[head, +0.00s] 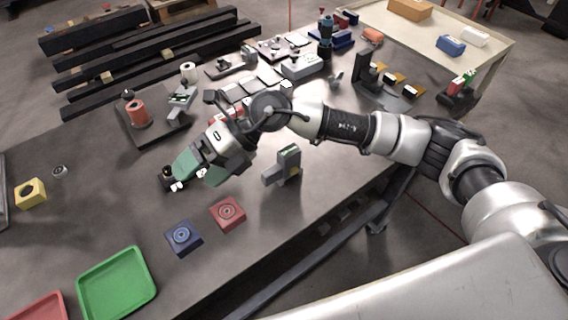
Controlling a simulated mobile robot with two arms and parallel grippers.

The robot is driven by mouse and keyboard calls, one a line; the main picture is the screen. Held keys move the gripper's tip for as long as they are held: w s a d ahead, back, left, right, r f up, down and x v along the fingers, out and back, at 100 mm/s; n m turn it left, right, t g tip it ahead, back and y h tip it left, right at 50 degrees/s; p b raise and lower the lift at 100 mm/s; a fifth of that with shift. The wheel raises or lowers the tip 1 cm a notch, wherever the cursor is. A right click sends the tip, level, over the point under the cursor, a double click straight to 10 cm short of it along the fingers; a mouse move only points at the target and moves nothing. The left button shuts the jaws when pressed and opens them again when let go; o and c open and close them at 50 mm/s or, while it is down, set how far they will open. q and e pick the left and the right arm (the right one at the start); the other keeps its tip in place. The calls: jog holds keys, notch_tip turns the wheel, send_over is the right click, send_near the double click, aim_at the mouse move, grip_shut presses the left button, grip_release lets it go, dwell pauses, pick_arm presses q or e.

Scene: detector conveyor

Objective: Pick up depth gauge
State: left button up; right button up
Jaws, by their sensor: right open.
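My right gripper (193,182) reaches in from the right and hangs low over the dark table, its green-padded fingers spread apart. A small dark piece (167,177) sits at the left fingertip; I cannot tell whether they touch. A grey upright device with a green face (287,164) stands to the right of the gripper, apart from it. No label shows, so I cannot tell for sure which of these is the depth gauge. The fingers and wrist hide part of the tabletop behind them. My left gripper is not in view.
A blue block (183,237) and a red block (228,213) lie in front of the gripper. A green tray (117,284) and a yellow block (31,193) are at the left. A red cylinder (138,113) and several devices stand behind. The table's middle left is clear.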

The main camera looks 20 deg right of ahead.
jog(key=w+d+f+t+h, duration=0.2)
jog(key=w+d+h, duration=0.45)
jog(key=d, duration=0.35)
jog(key=r+h, duration=0.1)
jog(key=h, duration=0.4)
send_over(289, 150)
jog(key=shift+w+a+m+t, duration=0.15)
jog(key=shift+m+t, duration=0.15)
jog(key=shift+m, duration=0.1)
notch_tip(289, 150, down, 4)
jog(key=shift+f+p, duration=0.2)
jog(key=shift+p, duration=0.7)
jog(key=shift+f, duration=0.3)
jog(key=f+p, duration=0.1)
jog(key=f, duration=0.1)
jog(key=f+p, duration=0.2)
jog(key=f, duration=0.1)
jog(key=shift+s+d, duration=0.2)
jog(key=shift+f, duration=0.2)
jog(key=c, duration=1.1)
jog(key=shift+w, duration=0.1)
jog(key=shift+c, duration=0.8)
